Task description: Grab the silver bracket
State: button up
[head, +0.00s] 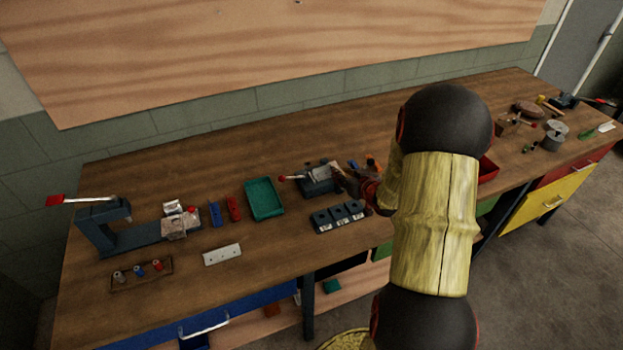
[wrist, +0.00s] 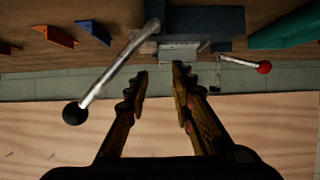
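A silver bracket (wrist: 180,50) sits at the jaws of a dark blue-grey vise (wrist: 205,20) in the wrist view, just beyond my fingertips. In the head view the bracket (head: 320,173) is a small pale metal piece on the vise (head: 318,188). My gripper (wrist: 160,72) is open, its two fingers apart with nothing between them. The bracket lies past the tips, closer in line with the right finger, and appears apart from them. In the head view my gripper (head: 347,180) is beside the vise, partly hidden by my arm.
A long vise handle with a black knob (wrist: 72,114) is left of my fingers; a red-knobbed lever (wrist: 264,67) is right. A green tray (head: 264,198), a dark three-part block (head: 338,216), a pale holed plate (head: 222,255) and a press (head: 105,230) stand on the bench.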

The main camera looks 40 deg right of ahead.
aim_at(323, 172)
jog(key=b+x, duration=0.2)
jog(key=x, duration=0.5)
jog(key=shift+w, duration=0.15)
jog(key=shift+r, duration=0.1)
jog(key=shift+c, duration=0.4)
grip_shut()
